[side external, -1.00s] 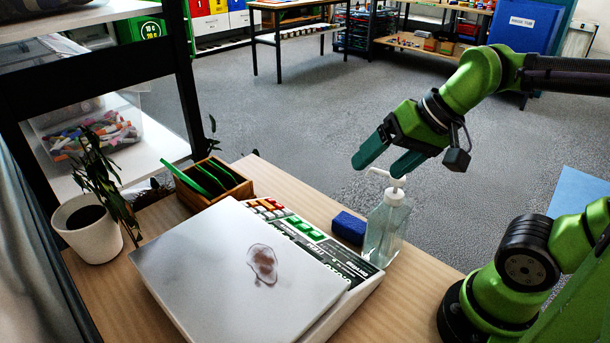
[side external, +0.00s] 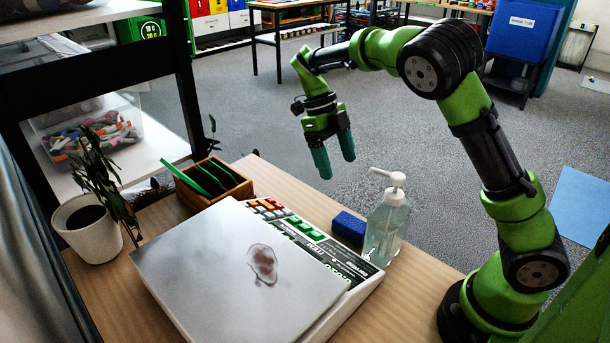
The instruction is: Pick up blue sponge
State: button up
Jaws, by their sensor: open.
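The blue sponge (side external: 349,228) lies on the wooden table, just behind the scale and left of the pump bottle. My gripper (side external: 335,169) is open and empty, its two teal fingers pointing down. In the picture it hangs above and slightly left of the sponge, clear of it. The sponge's top and front face show; nothing of my arm covers it.
The clear pump bottle (side external: 386,226) stands close to the sponge's right. A white scale (side external: 225,275) with a brown smear on its plate fills the table's middle. A wooden box (side external: 215,185) with green items and a potted plant (side external: 90,229) are at left.

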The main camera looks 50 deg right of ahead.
send_near(351, 221)
jog(key=x, duration=0.5)
jog(key=shift+s+d, duration=0.15)
jog(key=shift+s, duration=0.2)
jog(key=shift+w+x, duration=0.2)
jog(key=shift+x, duration=2.45)
jog(key=shift+a+f, duration=0.1)
jog(key=shift+a, duration=0.1)
jog(key=c, duration=1)
jog(key=shift+c, duration=0.2)
jog(key=shift+w+r, duration=0.3)
jog(key=shift+r, duration=0.2)
jog(key=r, duration=0.6)
jog(key=shift+w, duration=0.35)
jog(key=w, duration=1.8)
jog(key=shift+w, duration=0.35)
